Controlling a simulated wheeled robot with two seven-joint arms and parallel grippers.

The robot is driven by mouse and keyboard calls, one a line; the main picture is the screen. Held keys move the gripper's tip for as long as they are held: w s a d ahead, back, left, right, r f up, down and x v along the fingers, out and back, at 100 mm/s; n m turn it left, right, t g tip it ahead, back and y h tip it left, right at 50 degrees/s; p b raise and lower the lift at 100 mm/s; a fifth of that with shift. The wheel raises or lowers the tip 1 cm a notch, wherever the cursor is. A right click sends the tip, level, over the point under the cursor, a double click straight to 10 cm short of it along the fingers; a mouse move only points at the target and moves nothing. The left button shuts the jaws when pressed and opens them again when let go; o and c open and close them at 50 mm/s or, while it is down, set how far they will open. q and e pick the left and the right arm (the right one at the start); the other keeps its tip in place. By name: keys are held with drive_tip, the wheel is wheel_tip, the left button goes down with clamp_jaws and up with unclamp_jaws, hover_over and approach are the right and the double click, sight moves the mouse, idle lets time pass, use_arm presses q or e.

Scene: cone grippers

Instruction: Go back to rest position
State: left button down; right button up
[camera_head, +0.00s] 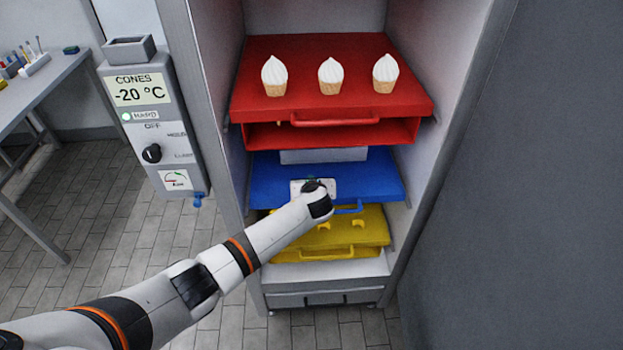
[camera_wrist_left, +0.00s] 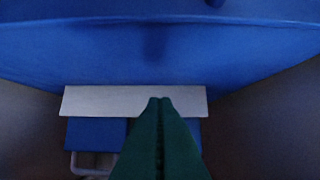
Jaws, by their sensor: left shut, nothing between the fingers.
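My left arm reaches in from the lower left of the head view. Its left gripper (camera_head: 313,186) is inside the open cabinet, in front of the blue drawer (camera_head: 265,172), with its fingers mostly hidden by the wrist. In the left wrist view the green fingers of the left gripper (camera_wrist_left: 160,101) are together and hold nothing. They point toward a white strip (camera_wrist_left: 95,101), with a blue surface (camera_wrist_left: 160,52) above it. I cannot tell whether they touch anything. My right gripper is in neither view.
Three white-topped cones stand on the red drawer (camera_head: 270,62) at the top of the cabinet. A yellow drawer (camera_head: 370,236) is under the blue one. The cabinet's side walls are close around the gripper. A control box (camera_head: 150,125) and a table (camera_head: 40,82) are at the left.

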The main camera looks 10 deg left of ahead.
use_arm(q)
drive_tip(key=shift+s+d+r, duration=0.1)
drive_tip(key=shift+s+r, duration=0.05)
drive_tip(key=shift+s, duration=0.4)
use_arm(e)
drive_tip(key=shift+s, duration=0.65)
